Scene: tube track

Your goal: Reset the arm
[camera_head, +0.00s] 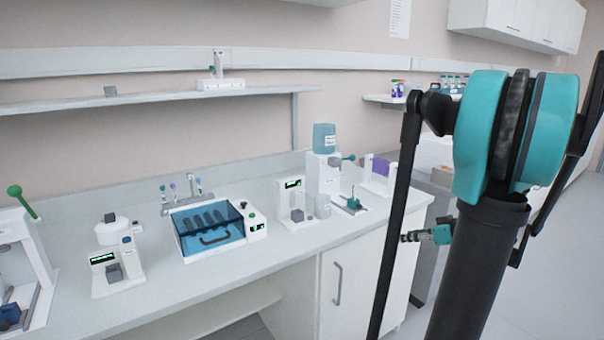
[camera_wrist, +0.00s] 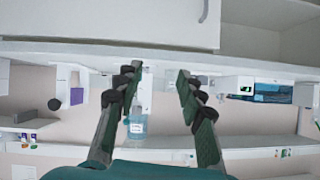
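My gripper (camera_wrist: 157,85) shows in the wrist view with its two dark fingers well apart and nothing between them that it grips. In the head view my arm stands upright at the right, and a small part of my gripper (camera_head: 412,237) pokes out left of the dark arm link, in front of the bench's right end; the rest is hidden. The wrist view is upside down and faces the bench and wall. A bottle with blue liquid (camera_wrist: 137,124) shows beyond the fingers, well apart from them; it also stands on a white device in the head view (camera_head: 324,138).
The white bench (camera_head: 200,290) carries a blue lidded bath (camera_head: 208,232), a balance-like device (camera_head: 116,268), a small display unit (camera_head: 292,202) and a purple-and-white stand (camera_head: 380,167). A wall shelf (camera_head: 150,104) runs behind. Open floor (camera_head: 530,270) lies at the right.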

